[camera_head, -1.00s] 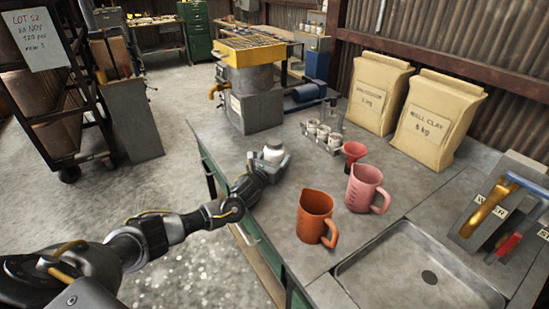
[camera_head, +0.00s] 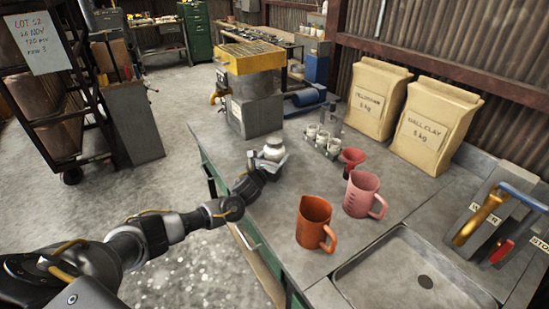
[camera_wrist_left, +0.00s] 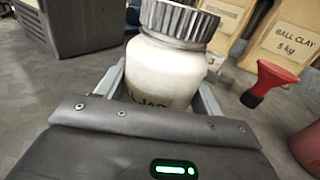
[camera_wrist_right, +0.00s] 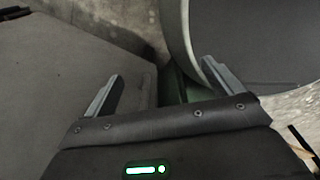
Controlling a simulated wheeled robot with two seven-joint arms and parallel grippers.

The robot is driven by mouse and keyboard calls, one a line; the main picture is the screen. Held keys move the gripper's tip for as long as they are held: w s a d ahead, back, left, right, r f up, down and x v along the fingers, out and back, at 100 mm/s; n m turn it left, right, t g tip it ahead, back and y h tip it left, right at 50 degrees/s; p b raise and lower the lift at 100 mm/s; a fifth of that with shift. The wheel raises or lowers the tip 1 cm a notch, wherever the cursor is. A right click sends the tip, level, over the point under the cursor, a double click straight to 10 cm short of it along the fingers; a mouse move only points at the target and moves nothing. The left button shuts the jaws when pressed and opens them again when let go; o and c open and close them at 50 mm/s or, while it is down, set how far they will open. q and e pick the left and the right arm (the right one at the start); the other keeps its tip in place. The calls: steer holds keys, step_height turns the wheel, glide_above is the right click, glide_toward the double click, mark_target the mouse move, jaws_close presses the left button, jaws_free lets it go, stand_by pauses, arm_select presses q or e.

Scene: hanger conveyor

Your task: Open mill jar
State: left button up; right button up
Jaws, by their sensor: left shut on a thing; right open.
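The mill jar (camera_head: 274,148) is a white jar with a ribbed grey lid (camera_wrist_left: 180,22). It stands upright on the counter in the head view, near the counter's left edge. In the left wrist view the jar (camera_wrist_left: 163,72) fills the space between the fingers, its label partly hidden by the gripper. My left gripper (camera_head: 268,164) is shut around the jar's body, below the lid. My right gripper (camera_wrist_right: 160,85) shows only in its own wrist view, with its fingers apart and nothing between them. The right gripper is away from the jar.
An orange jug (camera_head: 314,222) and a pink jug (camera_head: 362,194) stand right of the jar. A red funnel (camera_head: 352,157) and a rack of small cups (camera_head: 322,139) are behind them. A yellow-topped machine (camera_head: 253,88) stands at the back. A sink (camera_head: 412,272) is at front right.

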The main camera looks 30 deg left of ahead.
arm_select(q)
steer(key=s+a+r+p, duration=0.9)
steer(key=a+r+p, duration=0.1)
steer(key=p, duration=0.1)
steer(key=shift+a, duration=0.4)
steer(key=shift+r, duration=0.1)
steer(key=o, duration=0.8)
steer(key=c, duration=1)
